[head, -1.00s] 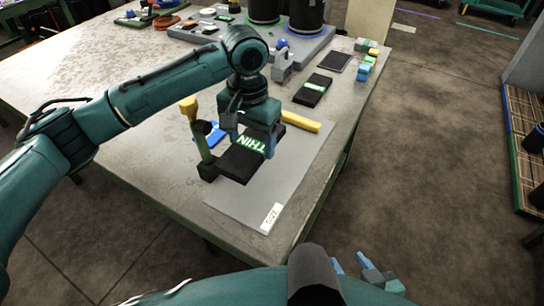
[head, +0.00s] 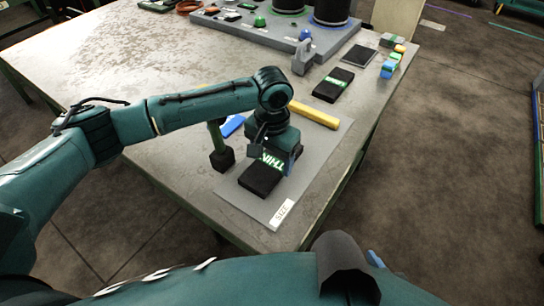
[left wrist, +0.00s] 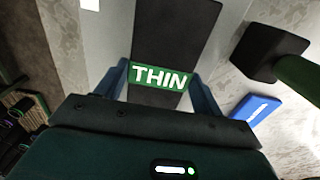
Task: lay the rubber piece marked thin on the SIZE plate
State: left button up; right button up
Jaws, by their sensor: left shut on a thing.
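The rubber piece marked THIN (head: 260,179) is a black slab with a green band and white letters. My left gripper (head: 273,160) is shut on it. In the left wrist view, the piece (left wrist: 172,35) sits between the two blue fingers (left wrist: 164,88). It lies low over or on the grey SIZE plate (head: 312,160); I cannot tell whether it touches. The plate's white SIZE label (head: 282,212) shows at the near corner. My right gripper (head: 375,259) shows only as a small blue bit at the bottom, mostly hidden.
A mallet-like tool with a black head (head: 222,159) and green handle stands left of the piece. A blue labelled piece (head: 232,126) and a yellow bar (head: 314,114) lie nearby. Another black piece (head: 333,85) lies beyond the plate.

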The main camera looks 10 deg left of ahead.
aim_at(272, 162)
pick_arm(q)
jog(key=o, duration=1.2)
jog(key=shift+c, duration=0.2)
notch_tip(272, 162, up, 12)
jog(key=shift+p, duration=0.45)
